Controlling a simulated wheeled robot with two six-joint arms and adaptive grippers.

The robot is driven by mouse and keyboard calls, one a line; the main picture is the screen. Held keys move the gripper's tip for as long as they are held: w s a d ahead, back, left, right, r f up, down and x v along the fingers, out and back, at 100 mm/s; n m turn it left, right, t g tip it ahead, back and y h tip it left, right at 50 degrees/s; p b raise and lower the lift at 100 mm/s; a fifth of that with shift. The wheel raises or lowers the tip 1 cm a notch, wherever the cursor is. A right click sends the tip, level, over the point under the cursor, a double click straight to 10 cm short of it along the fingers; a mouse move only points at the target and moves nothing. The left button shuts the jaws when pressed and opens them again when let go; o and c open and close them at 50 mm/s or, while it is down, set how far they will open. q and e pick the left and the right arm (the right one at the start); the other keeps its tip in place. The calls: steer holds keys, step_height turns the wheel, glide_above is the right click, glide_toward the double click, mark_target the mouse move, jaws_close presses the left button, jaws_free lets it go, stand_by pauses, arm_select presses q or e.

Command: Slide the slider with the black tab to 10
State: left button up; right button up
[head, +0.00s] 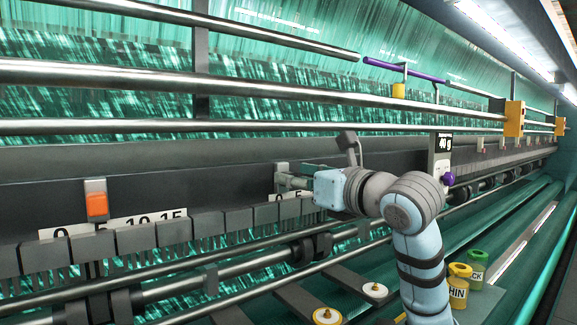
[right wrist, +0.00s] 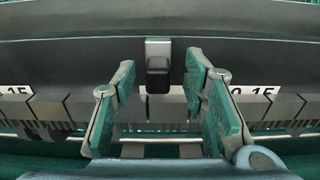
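The slider with the black tab (right wrist: 158,66) shows in the right wrist view, a black block in a pale metal holder on the dark rail. My right gripper (right wrist: 160,80) is open, with one green finger on each side of the tab and a gap on both sides. My left gripper is not in view.
A slider with an orange tab (head: 97,204) sits at left above another 0 to 15 strip (head: 150,219). A purple knob (head: 448,179) is on a panel at right. Long metal bars (head: 200,82) run across above the rail. A yellow pot (head: 459,286) stands lower right.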

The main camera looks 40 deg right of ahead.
steer(key=w, duration=0.3)
steer(key=shift+a, duration=0.1)
steer(key=shift+s, duration=0.4)
steer(key=shift+c, duration=0.7)
jaws_close()
steer(key=d, duration=1)
steer(key=shift+b, duration=0.45)
steer(key=shift+o, duration=0.7)
jaws_free()
